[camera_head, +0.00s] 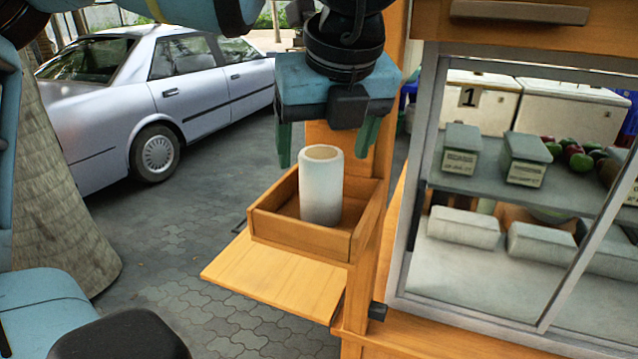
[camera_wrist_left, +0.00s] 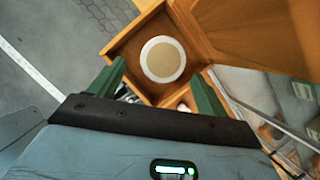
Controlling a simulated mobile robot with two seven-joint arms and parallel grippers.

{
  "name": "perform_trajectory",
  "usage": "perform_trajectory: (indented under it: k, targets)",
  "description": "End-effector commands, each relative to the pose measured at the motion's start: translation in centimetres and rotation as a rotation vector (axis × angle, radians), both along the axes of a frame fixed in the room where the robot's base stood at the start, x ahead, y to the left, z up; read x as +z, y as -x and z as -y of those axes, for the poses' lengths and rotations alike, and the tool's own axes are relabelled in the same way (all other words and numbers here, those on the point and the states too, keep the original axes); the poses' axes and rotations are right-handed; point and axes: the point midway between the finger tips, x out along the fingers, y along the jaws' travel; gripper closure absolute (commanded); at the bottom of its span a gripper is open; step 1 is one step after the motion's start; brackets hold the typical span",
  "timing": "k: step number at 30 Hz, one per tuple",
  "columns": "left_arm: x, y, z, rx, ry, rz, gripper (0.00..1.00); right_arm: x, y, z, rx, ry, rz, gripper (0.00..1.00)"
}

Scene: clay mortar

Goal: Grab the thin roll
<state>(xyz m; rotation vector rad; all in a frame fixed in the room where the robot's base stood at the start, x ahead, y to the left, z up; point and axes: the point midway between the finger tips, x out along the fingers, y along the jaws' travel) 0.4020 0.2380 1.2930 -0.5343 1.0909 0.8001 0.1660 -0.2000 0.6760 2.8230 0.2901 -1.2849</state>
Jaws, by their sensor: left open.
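A white roll (camera_head: 321,187) stands upright in a small open wooden box (camera_head: 300,241) on the side of a wooden stand. In the left wrist view the roll (camera_wrist_left: 163,59) shows from above as a white ring with a tan centre. My left gripper (camera_head: 325,145) is above the box, its green fingers open and pointing down, one to each side of the roll's top. In the left wrist view its fingers (camera_wrist_left: 158,92) are apart with nothing between them. My right gripper is not in view.
A wooden post stands directly right of the box, and a wooden board (camera_head: 275,277) lies below it. A glass-fronted case (camera_head: 500,190) with grey boxes and vegetables is on the right. A silver car (camera_head: 160,95) is parked at the left on paving.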

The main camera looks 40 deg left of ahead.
Motion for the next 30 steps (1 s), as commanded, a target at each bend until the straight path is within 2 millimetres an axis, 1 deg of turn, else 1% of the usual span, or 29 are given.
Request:
perform_trajectory:
  k: [1,3,9,13,19,20,30]
  targets:
    - [-0.3,-0.1,-0.2,-0.001,0.001,0.0,0.23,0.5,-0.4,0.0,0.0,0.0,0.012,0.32]
    - [-0.9,-0.3,-0.5,-0.002,0.002,0.0,0.23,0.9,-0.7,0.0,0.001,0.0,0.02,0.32]
    - [-2.8,-0.9,-1.2,-0.001,0.001,0.003,0.23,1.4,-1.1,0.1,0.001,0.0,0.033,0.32]
    - [-3.2,-1.0,-1.3,-0.001,0.0,0.002,0.23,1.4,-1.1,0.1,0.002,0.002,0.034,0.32]
    - [-3.3,-1.1,-1.3,0.0,0.0,0.003,0.23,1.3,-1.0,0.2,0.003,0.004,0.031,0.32]
    - [-3.3,-1.1,-1.3,0.0,0.0,0.003,0.26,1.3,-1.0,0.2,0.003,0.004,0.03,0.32]
    - [-3.3,-1.1,-1.3,0.0,0.0,0.003,0.7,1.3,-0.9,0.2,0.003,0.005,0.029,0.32]
